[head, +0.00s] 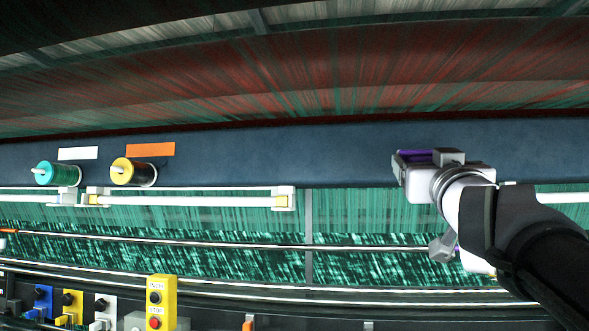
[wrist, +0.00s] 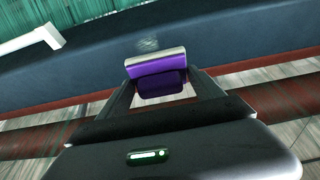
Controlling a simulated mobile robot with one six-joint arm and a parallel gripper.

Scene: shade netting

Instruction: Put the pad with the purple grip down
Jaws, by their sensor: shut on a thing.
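The pad with the purple grip (wrist: 157,66) is between the fingers of my gripper (wrist: 160,88) in the wrist view. Its purple side faces the camera and a pale strip runs along its upper edge. In the head view the purple of the pad (head: 415,155) shows at the left end of my gripper (head: 425,165), in front of the dark blue beam. My gripper is shut on the pad. Whether the pad touches the beam cannot be told, and its far side is hidden.
The dark blue beam (head: 250,150) runs across the view. A teal spool (head: 50,173) and a yellow-ended spool (head: 128,172) stick out at its left, below white and orange labels. A white bar (head: 190,200) lies below. A yellow button box (head: 161,300) stands at the lower left.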

